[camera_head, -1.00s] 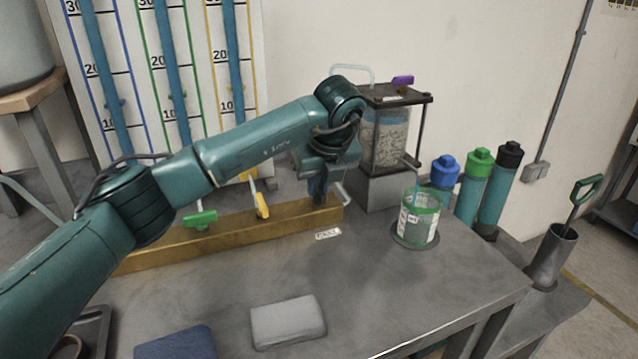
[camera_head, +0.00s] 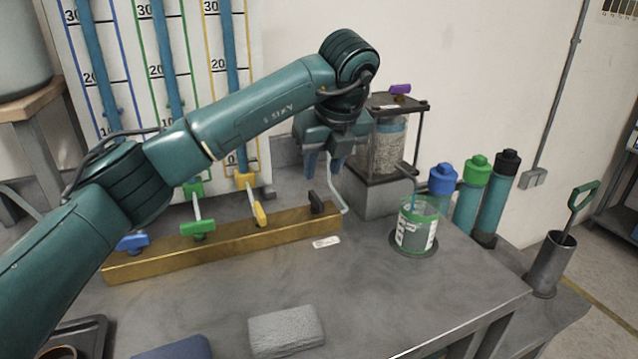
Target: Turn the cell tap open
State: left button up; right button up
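A brass manifold bar (camera_head: 160,264) lies on the bench with a row of tap handles. The black tap handle (camera_head: 316,203) sits at its right end, beside a bent clear tube and behind a small white label (camera_head: 326,242) whose text is too small to read. I take this as the cell tap; its handle leans back to the left. My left gripper (camera_head: 323,172) hangs just above and behind the black handle, fingers pointing down and apart, with nothing between them. My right gripper is out of view.
Blue (camera_head: 132,243), green (camera_head: 198,229) and yellow (camera_head: 259,213) handles sit further left on the bar. A green-rimmed beaker (camera_head: 416,228) stands right of the bar. A grey sponge-like block (camera_head: 286,331) lies in front.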

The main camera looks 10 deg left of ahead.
pick_arm(q)
jog(key=v, duration=0.5)
jog(key=shift+r, duration=0.1)
